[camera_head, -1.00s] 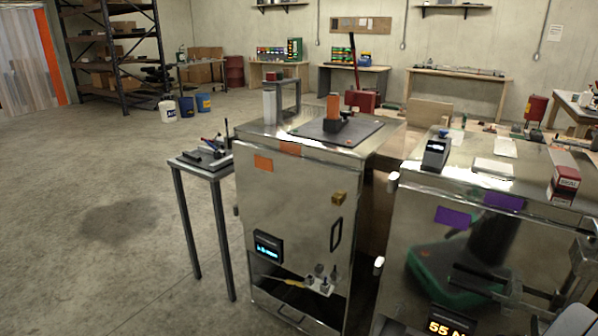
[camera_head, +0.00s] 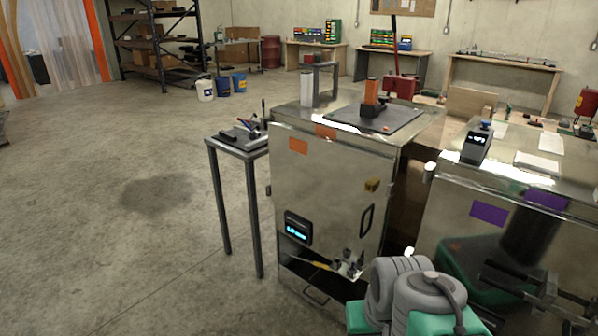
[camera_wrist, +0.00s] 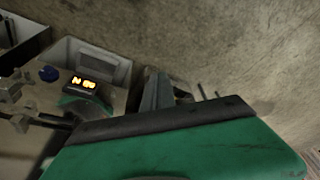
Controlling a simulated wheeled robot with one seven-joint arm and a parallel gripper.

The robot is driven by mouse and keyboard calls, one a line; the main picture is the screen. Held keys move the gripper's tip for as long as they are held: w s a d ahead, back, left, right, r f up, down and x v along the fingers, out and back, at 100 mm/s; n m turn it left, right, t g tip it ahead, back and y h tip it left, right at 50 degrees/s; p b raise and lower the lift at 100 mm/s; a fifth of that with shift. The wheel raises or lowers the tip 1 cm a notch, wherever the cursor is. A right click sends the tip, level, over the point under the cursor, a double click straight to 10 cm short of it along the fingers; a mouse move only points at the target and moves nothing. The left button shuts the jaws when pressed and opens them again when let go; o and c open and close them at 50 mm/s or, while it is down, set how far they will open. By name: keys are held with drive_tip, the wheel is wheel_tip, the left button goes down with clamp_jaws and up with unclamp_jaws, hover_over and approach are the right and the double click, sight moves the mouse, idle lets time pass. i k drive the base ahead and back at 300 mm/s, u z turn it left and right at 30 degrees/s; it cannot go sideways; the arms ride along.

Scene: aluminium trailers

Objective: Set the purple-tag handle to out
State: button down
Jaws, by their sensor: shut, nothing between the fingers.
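A purple tag (camera_head: 488,214) is on the front of the metal cabinet at the right in the head view. A second purple patch (camera_head: 546,198) is on its upper edge.
The wrist view shows a lit orange display (camera_wrist: 84,83) and a blue knob (camera_wrist: 49,74). An orange-tagged metal cabinet (camera_head: 330,185) stands left of the purple-tagged one, with a small side table (camera_head: 240,146) beside it. The floor at left is clear.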

sight(591, 327)
drive_tip(key=z, duration=1.7)
